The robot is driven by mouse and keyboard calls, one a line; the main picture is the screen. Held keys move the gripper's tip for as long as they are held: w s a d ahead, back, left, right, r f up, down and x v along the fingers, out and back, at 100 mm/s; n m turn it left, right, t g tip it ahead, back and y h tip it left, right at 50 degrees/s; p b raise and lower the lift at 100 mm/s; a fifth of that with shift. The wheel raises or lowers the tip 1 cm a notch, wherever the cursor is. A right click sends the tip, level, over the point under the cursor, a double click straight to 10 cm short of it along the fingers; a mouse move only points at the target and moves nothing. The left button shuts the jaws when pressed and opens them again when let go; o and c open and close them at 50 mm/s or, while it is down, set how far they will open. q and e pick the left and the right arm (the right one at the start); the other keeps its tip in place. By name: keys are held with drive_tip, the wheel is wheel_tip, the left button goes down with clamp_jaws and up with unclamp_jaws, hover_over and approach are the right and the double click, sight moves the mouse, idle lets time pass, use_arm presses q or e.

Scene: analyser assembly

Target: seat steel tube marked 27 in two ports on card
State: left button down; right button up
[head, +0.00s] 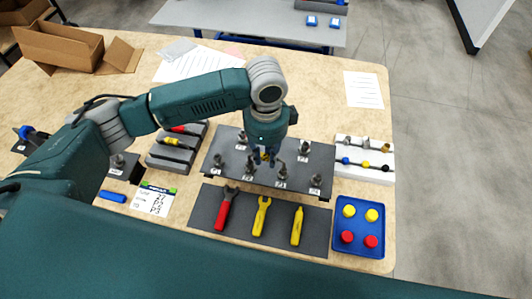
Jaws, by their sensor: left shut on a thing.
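The card (152,203) lies at the front left of the table with handwriting that seems to include 27 and P3; its other lines are too small to read surely. The dark port plate (230,160) stands mid-table with several upright grey fittings and small labels. My left gripper (267,158) points down over the plate's middle, between the rear and front ports. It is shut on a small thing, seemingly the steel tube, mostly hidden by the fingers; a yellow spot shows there. I cannot tell whether it touches the ports. My right gripper is out of view.
A dark mat (280,228) holds a red-handled and two yellow tools. A blue tray (344,243) has yellow and red caps. A white rack (371,174) stands right, a grey rack (159,154) left. A cardboard box (58,47) is at the back left.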

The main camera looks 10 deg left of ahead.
use_arm(q)
drive_tip(key=shift+f, duration=0.45)
drive_tip(key=c, duration=1.4)
unclamp_jaws()
drive_tip(key=shift+c, duration=0.2)
wheel_tip(320, 180, up, 12)
